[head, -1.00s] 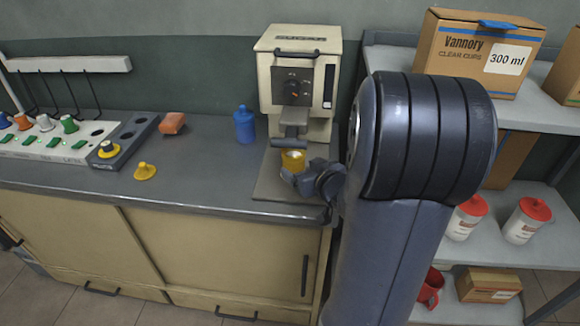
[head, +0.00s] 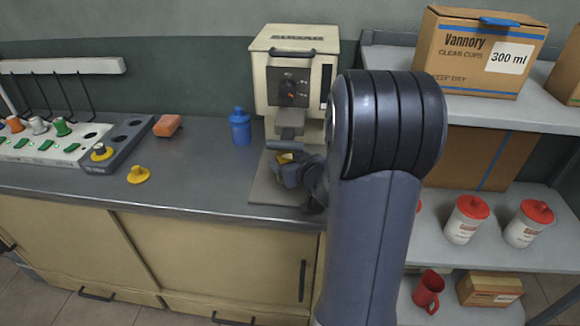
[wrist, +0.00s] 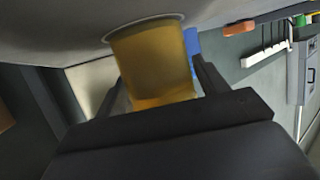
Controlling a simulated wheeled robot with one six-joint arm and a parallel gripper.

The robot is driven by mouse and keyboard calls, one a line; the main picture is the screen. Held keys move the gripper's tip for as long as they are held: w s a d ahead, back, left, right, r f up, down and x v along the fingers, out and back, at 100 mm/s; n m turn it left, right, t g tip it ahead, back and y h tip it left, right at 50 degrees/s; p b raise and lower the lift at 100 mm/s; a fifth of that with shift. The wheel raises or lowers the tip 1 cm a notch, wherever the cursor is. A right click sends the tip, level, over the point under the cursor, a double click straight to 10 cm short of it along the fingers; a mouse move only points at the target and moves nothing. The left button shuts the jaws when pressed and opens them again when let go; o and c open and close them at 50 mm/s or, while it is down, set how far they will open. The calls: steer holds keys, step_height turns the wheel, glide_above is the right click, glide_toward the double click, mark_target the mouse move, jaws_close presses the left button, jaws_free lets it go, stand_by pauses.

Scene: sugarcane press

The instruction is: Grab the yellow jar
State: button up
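The yellow jar (head: 288,158) stands on the press's tray below the spout, mostly hidden by my gripper in the head view. In the wrist view the jar (wrist: 152,62) is amber and seen close up, upside down in the picture, its pale-rimmed end against the grey surface. My gripper (wrist: 160,78) has one finger on each side of the jar. A narrow gap shows between the jar and the right finger, so the gripper looks open around it. In the head view my gripper (head: 298,172) is low over the tray.
The sugarcane press (head: 292,80) rises directly behind the jar. A blue bottle (head: 240,128) stands left of it on the counter (head: 200,185). A yellow piece (head: 139,174) and an orange block (head: 167,125) lie further left. A shelf (head: 500,112) with boxes and red-lidded tubs is right.

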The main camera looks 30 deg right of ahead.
steer(key=c, duration=0.9)
steer(key=shift+c, duration=0.7)
steer(key=shift+r, duration=0.15)
